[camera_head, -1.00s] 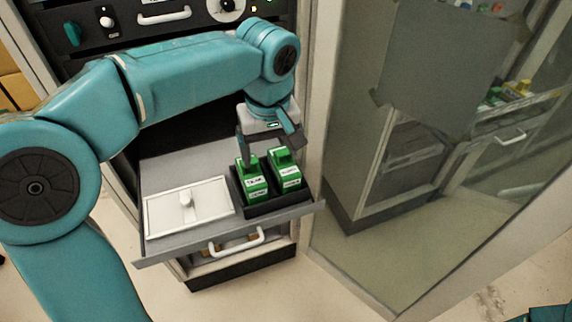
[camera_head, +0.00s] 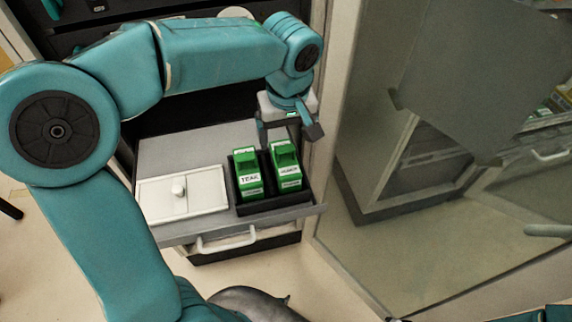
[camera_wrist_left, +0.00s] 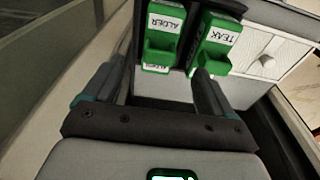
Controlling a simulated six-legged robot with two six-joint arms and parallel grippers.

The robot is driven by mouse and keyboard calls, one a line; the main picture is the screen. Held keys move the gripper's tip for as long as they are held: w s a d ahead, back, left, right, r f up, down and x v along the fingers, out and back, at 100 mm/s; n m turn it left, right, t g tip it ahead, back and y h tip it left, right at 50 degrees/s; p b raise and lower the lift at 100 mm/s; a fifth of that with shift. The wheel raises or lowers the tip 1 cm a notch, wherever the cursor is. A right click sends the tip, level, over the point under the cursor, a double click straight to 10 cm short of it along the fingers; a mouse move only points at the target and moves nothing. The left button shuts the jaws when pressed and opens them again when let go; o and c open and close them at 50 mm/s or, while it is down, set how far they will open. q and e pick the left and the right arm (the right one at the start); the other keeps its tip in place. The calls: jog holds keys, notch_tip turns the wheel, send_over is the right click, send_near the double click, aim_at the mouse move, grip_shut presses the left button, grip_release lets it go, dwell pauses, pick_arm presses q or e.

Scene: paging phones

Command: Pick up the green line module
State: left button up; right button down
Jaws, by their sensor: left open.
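Two green line modules stand side by side in a black holder (camera_head: 273,205) on the pulled-out drawer. In the head view the left module (camera_head: 248,182) is labelled TEAK and the right module (camera_head: 288,178) has a label too small to read there. In the left wrist view the ALDER module (camera_wrist_left: 160,45) is on the left and the TEAK module (camera_wrist_left: 214,45) on the right. My left gripper (camera_head: 287,132) is open and empty, just behind the modules. In the left wrist view its fingers (camera_wrist_left: 160,78) point toward both modules.
A white lidded compartment (camera_head: 182,197) with a knob lies left of the holder on the grey drawer (camera_head: 175,150). A white handle (camera_head: 226,240) is on the front. A glass panel (camera_head: 450,225) stands close on the right. The rack is behind the drawer.

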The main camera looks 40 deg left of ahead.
aim_at(287, 149)
pick_arm(q)
notch_tip(287, 149, down, 4)
jog(key=shift+w+r, duration=0.15)
jog(key=shift+r, duration=0.1)
jog(key=f, duration=0.5)
jog(key=shift+w+a+p, duration=0.2)
jog(key=shift+a+p, duration=0.2)
jog(key=shift+w+f, duration=0.15)
jog(key=shift+f, duration=0.05)
jog(key=shift+s+r, duration=0.1)
jog(key=shift+s, duration=0.2)
jog(key=c, duration=0.5)
jog(key=shift+w, duration=0.2)
jog(key=c, duration=0.8)
